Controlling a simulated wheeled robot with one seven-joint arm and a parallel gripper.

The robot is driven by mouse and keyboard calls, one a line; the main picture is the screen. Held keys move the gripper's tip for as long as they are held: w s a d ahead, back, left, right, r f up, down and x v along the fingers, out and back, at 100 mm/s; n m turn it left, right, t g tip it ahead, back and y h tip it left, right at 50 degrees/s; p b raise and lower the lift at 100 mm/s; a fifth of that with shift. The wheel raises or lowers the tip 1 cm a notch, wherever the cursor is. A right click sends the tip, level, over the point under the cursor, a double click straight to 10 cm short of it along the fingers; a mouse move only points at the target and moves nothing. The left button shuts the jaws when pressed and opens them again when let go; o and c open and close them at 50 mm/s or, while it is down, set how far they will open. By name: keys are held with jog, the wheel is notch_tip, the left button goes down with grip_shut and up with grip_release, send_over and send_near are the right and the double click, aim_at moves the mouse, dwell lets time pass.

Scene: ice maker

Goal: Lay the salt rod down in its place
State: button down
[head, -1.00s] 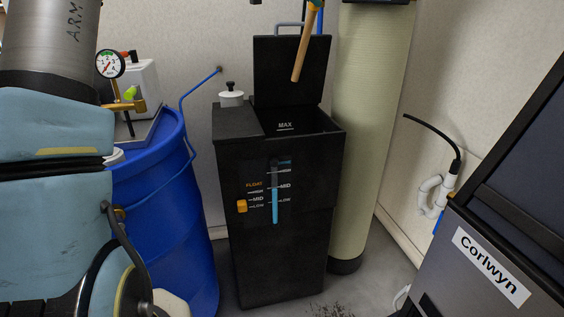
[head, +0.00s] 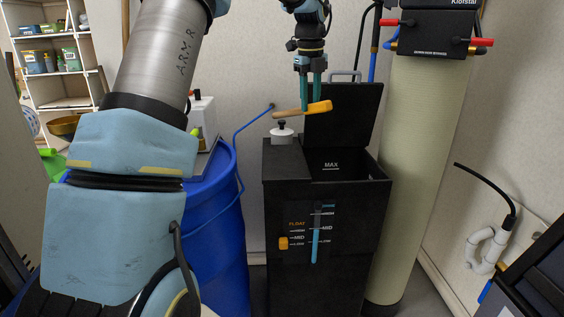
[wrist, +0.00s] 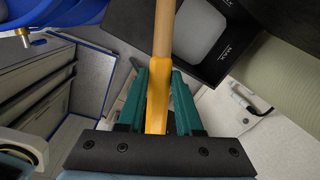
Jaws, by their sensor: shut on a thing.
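The salt rod (head: 290,112) is a pale wooden stick with an orange handle end. My gripper (head: 311,100) is shut on the orange handle with its teal fingers. In the head view the rod lies nearly level, its wooden end to the left, above the black salt tank (head: 283,165), near its raised lid (head: 345,118). In the wrist view the rod (wrist: 163,40) runs up from between the teal fingers of my gripper (wrist: 160,75), and its far end is out of the picture. I cannot make out the rod's place.
A white capped knob (head: 282,136) stands on the tank's left top. The blue barrel (head: 215,240) is on the left. A tall cream cylinder (head: 425,150) with a black valve head stands close on the right. A shelf (head: 62,100) is at the far left. The tank's right opening is uncovered.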

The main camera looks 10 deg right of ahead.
aim_at(284, 176)
jog(key=s+a+f+m+t+p, duration=0.1)
jog(key=a+m+t+p, duration=0.1)
jog(key=a+m, duration=0.3)
jog(key=shift+a+f+t, duration=0.15)
jog(key=shift+a+t, duration=0.55)
jog(key=shift+a, duration=0.5)
jog(key=shift+f, duration=0.1)
notch_tip(284, 176, down, 17)
jog(key=shift+f+p, duration=0.2)
jog(key=shift+p, duration=0.35)
jog(key=c, duration=0.6)
grip_release()
jog(key=shift+f, duration=0.1)
jog(key=shift+f+b, duration=0.1)
jog(key=shift+b, duration=0.2)
